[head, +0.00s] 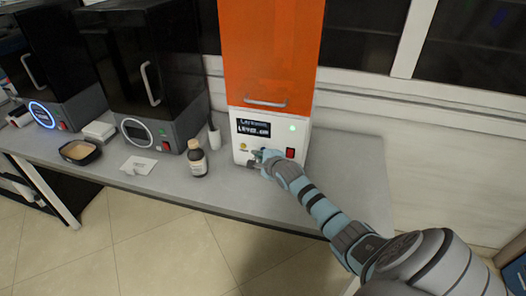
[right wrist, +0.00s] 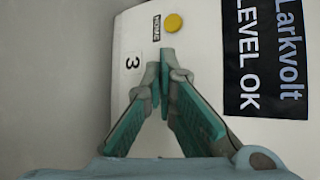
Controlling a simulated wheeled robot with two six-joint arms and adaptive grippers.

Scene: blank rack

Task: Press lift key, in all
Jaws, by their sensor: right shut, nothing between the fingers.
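The white machine (head: 270,130) with an orange front cover stands on the bench, its dark display reading Larkvolt, LEVEL OK. The display (right wrist: 268,60) also fills the right of the right wrist view. A round yellow key (head: 243,147) is on the lower front panel; it also shows in the right wrist view (right wrist: 172,23) beside a small black label too small to read surely. My right gripper (head: 259,157) is shut and empty in front of the panel, its fingertips (right wrist: 163,62) beside the yellow key, near a printed 3. I cannot tell if they touch. Any key behind them is hidden.
A red switch (head: 290,153) and a green light (head: 292,127) are on the same panel. A brown bottle (head: 197,158) stands left of the machine. Two black machines (head: 130,60) stand farther left. The bench right of the machine (head: 345,165) is clear.

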